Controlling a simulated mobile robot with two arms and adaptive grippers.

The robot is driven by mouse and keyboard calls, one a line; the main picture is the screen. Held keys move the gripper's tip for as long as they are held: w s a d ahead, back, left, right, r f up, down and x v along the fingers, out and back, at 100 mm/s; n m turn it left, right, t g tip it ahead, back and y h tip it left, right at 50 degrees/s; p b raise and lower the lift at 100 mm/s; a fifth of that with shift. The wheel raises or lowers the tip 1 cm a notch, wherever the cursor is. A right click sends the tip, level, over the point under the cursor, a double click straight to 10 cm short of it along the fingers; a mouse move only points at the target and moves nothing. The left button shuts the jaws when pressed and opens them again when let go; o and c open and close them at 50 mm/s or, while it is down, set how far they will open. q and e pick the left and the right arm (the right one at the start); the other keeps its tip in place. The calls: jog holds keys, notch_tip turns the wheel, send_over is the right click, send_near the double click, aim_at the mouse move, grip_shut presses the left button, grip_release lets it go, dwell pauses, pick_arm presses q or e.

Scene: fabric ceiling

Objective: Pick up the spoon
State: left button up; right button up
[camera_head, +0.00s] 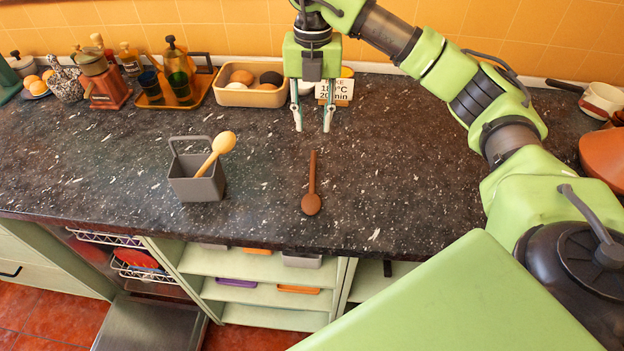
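A dark brown wooden spoon (312,186) lies flat on the dark speckled countertop (400,170), its bowl toward the front edge and its handle pointing to the back. My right gripper (312,119) is in the air over the counter, pointing down, behind the handle end of the spoon. Its two fingers are apart with nothing visible between them. A second, lighter wooden spoon (222,143) leans in a grey square holder (195,186) with a handle, left of the dark spoon. My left gripper does not show.
A tan tray of round items (250,98) and a small sign (335,90) stand behind my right gripper. Bottles, a tray with glasses and a brown grinder (103,84) fill the back left. Pots (602,100) stand at the far right. The counter around the dark spoon is clear.

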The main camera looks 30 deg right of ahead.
jog(key=p, duration=0.1)
send_over(313, 168)
jog(key=f, duration=0.7)
jog(key=shift+w+d+f, duration=0.1)
jog(key=shift+w+f, duration=0.1)
jog(key=shift+f, duration=0.2)
jog(key=f+p, duration=0.2)
jog(key=f, duration=0.2)
jog(key=shift+s+p, duration=0.2)
jog(key=shift+p, duration=0.1)
jog(key=shift+f, duration=0.65)
grip_shut()
